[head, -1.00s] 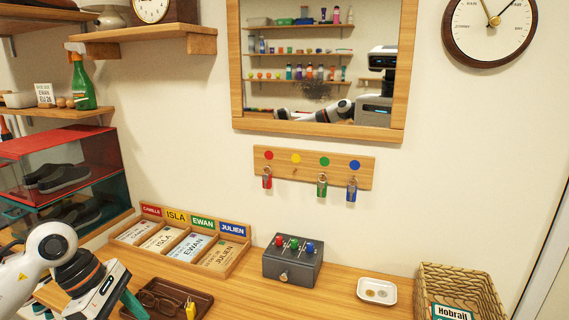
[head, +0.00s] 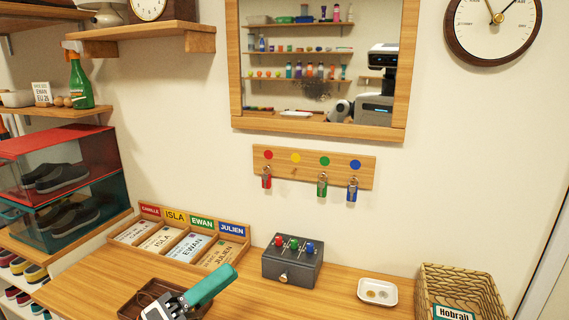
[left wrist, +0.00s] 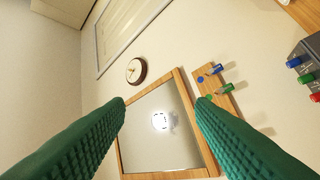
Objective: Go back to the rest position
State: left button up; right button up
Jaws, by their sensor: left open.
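My left gripper (head: 212,286) shows at the bottom of the head view, above the front of the wooden desk. Its green fingers point up and to the right, and it covers part of the dark brown tray (head: 131,306). In the left wrist view the gripper (left wrist: 161,101) has its two green ridged fingers wide apart, with nothing between them. Beyond them are the mirror (left wrist: 150,125), the round clock (left wrist: 136,70) and part of the hook board. My right gripper is not in view.
A grey box with coloured switches (head: 291,262), a white dish (head: 377,291) and a wicker basket (head: 460,285) stand on the desk. A name-labelled sorter (head: 190,240) stands behind the gripper. Keys hang from the wall board (head: 313,168). Shoe boxes (head: 60,180) are at the left.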

pick_arm(q)
jog(key=s+a+f+n+t+y, duration=0.1)
jog(key=a+f+n+y, duration=0.5)
jog(key=f+n+y, duration=0.65)
jog(key=s+a+f+n+t+y, duration=0.15)
jog(key=a+f+n+y, duration=0.55)
jog(key=n, duration=1)
jog(key=s+d+f+n+g, duration=0.1)
jog(key=s+f+n+g, duration=0.2)
jog(key=s+f+g, duration=0.45)
jog(key=s+d+f+n+g, duration=0.2)
jog(key=s+f+g, duration=0.25)
jog(key=s, duration=0.65)
notch_tip(320, 180, down, 26)
jog(key=s+f+p, duration=0.1)
jog(key=s, duration=0.1)
jog(key=s+a+f+g+p, duration=0.1)
jog(key=s+a+f+g, duration=0.1)
jog(key=s+f, duration=1.1)
jog(key=s+a, duration=0.1)
jog(key=s, duration=0.2)
jog(key=shift+a+f, duration=0.15)
jog(key=shift+f, duration=0.2)
